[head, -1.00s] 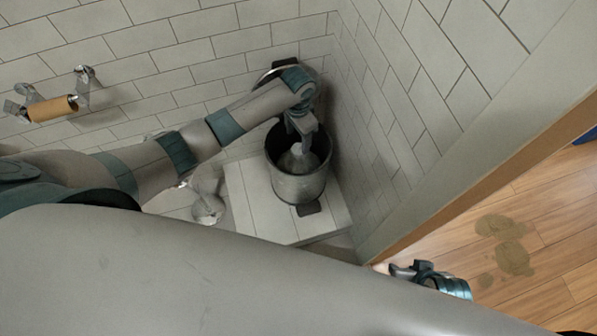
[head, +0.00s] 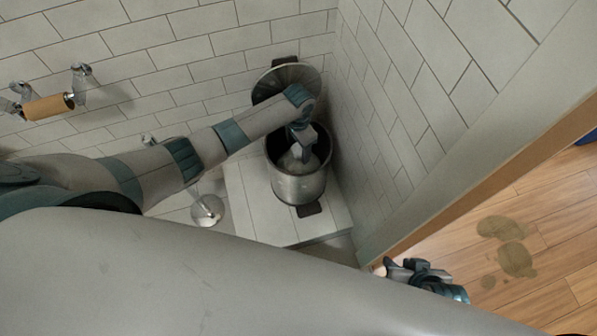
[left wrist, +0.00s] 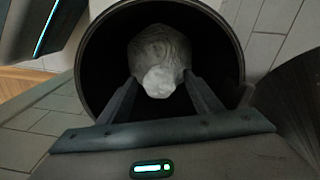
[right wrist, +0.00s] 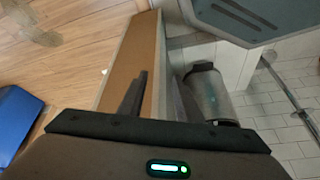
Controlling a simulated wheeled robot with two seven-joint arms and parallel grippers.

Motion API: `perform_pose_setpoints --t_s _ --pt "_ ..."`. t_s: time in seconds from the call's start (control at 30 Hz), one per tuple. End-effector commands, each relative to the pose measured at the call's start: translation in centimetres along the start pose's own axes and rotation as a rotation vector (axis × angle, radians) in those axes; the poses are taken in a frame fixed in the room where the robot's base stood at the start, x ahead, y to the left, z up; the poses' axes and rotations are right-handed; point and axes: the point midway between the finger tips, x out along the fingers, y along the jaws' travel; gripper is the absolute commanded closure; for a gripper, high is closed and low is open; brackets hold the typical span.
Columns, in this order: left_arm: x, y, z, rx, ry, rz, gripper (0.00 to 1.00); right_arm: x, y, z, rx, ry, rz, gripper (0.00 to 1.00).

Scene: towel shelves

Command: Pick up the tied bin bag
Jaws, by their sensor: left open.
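The tied bin bag (left wrist: 160,50) is a pale, crumpled bundle with a knotted top, inside the round metal bin (head: 299,187). It also shows in the head view (head: 293,160), partly covered by my gripper. My left gripper (head: 299,150) reaches down into the bin mouth from above. In the left wrist view my left gripper (left wrist: 161,84) is open, with one finger on each side of the bag's knot. I cannot tell whether the fingers touch it. My right gripper (head: 392,268) is away from the bin, near the door frame, open and empty.
The bin's lid (head: 290,76) stands open against the tiled wall. The bin sits on a tiled step (head: 252,205) in the corner. A brush holder (head: 207,209) stands to its left. A wall edge with wooden trim (head: 470,180) separates the wooden floor, which has brown stains (head: 515,260).

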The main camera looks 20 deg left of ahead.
Motion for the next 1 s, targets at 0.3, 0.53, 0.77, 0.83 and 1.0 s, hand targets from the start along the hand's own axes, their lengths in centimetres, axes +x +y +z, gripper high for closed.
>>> perform_pose_setpoints --t_s 0.3,0.53,0.77,0.83,1.0 --pt "3.2 0.1 -0.1 -0.001 0.001 0.0 0.41 0.2 -1.4 -1.3 -0.004 0.079 -0.033 0.69" --pt "3.1 0.1 -0.1 0.0 0.001 0.0 0.41 0.2 -1.3 -1.2 -0.004 0.08 -0.031 0.69" --pt "3.2 0.1 -0.1 0.0 0.001 0.0 0.41 0.3 -1.2 -1.1 -0.004 0.074 -0.029 0.69" --pt "3.1 0.1 -0.1 0.0 0.001 0.0 0.55 0.3 -1.2 -1.1 -0.004 0.073 -0.029 0.69" --pt "3.2 0.0 -0.1 0.0 0.0 0.0 0.96 0.3 -1.1 -1.1 -0.004 0.073 -0.028 0.69"
